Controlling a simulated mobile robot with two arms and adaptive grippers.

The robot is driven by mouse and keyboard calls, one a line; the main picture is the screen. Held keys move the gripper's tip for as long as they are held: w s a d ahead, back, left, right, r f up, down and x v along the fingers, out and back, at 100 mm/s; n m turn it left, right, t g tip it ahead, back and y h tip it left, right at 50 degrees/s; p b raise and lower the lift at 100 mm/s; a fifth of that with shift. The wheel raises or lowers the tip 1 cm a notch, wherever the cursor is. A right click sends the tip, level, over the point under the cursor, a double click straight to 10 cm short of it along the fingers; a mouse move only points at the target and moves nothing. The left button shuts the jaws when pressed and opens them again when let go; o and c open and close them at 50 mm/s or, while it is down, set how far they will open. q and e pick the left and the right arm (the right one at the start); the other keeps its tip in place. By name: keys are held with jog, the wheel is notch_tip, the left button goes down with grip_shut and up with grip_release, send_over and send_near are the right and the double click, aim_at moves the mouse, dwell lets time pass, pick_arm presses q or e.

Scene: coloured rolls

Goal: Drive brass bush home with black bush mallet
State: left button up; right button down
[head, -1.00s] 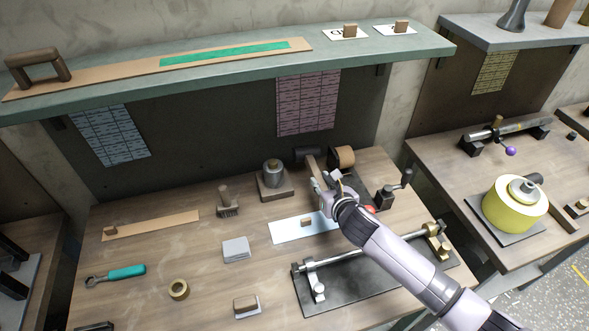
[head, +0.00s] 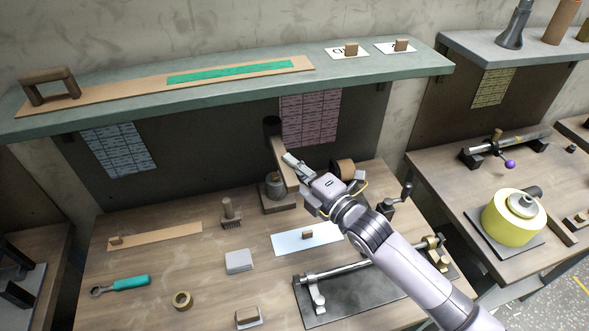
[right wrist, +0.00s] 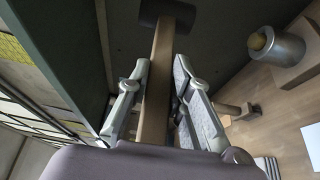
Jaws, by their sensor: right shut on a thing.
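The black bush mallet has a black head (head: 271,126) and a wooden handle (head: 283,160). My right gripper (head: 293,171) is shut on the handle. The head is raised above the bench, in front of the dark back panel. In the right wrist view the handle (right wrist: 157,85) runs between the fingers (right wrist: 161,72), with the head (right wrist: 167,12) beyond them. The brass bush (right wrist: 258,41) sits at the top of a grey cylinder (right wrist: 277,48) on a wooden block. In the head view the cylinder (head: 275,187) stands below the mallet. My left gripper is not in view.
A green shelf (head: 230,88) overhangs the bench at the back. A tape roll (head: 343,170) and a cranked tool (head: 400,196) are near my right arm. A brush (head: 230,212) stands left of the block, and a rod fixture (head: 360,270) lies in front.

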jog(key=shift+r, duration=0.1)
notch_tip(320, 180, down, 11)
jog(key=b, duration=0.7)
jog(key=shift+r+b, duration=0.15)
jog(key=shift+b, duration=0.15)
notch_tip(320, 180, up, 6)
jog(key=shift+f, duration=0.15)
dwell(0.4)
dwell(0.4)
